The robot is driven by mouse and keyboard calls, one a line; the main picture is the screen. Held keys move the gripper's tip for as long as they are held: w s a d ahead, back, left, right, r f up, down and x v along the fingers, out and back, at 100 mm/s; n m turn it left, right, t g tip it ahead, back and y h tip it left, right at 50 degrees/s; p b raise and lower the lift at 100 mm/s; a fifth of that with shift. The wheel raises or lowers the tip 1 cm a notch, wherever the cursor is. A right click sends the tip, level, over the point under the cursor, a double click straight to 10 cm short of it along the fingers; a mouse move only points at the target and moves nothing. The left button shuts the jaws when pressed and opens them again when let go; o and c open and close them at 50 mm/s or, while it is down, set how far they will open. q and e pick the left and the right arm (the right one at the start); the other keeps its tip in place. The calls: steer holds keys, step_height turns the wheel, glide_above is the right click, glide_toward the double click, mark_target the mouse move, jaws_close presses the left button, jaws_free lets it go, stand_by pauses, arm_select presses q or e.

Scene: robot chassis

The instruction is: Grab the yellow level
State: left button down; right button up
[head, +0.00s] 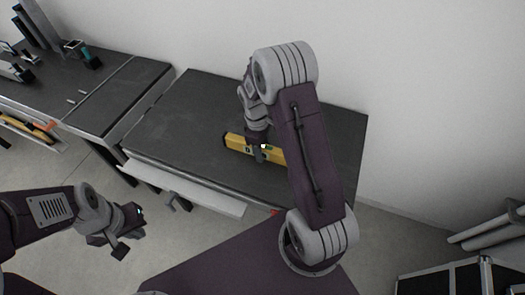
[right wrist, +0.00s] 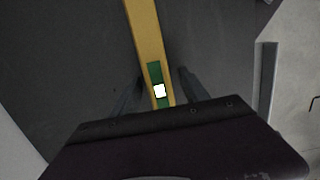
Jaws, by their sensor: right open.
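The yellow level (head: 236,143) lies on the dark top of the middle table, partly hidden behind my right arm in the head view. My right gripper (head: 258,153) is down at the level. In the right wrist view the level (right wrist: 146,30) runs between the two fingers of the right gripper (right wrist: 160,83), with a gap on both sides. The right gripper is open. A green patch with a white square shows on the level there. My left gripper (head: 128,232) hangs in front of the table, away from the level; its finger opening is unclear.
The middle table (head: 190,110) is otherwise bare where it shows. A second dark table (head: 60,85) with tools and clamps stands at the left. A white wall is behind. A black case (head: 465,280) stands at the lower right.

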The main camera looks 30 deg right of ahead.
mark_target(264, 146)
steer(key=shift+r, duration=0.1)
jaws_close()
step_height(264, 146, up, 4)
steer(key=shift+d+r+p, duration=0.1)
steer(key=shift+r+p, duration=0.15)
steer(key=shift+p, duration=0.05)
steer(key=s+d+r, duration=0.2)
steer(key=s, duration=0.1)
steer(key=s+d+r, duration=0.2)
steer(key=s, duration=0.1)
steer(key=s+d+r, duration=0.2)
steer(key=s+d, duration=0.1)
steer(key=shift+s+r, duration=0.15)
steer(key=shift+r, duration=0.1)
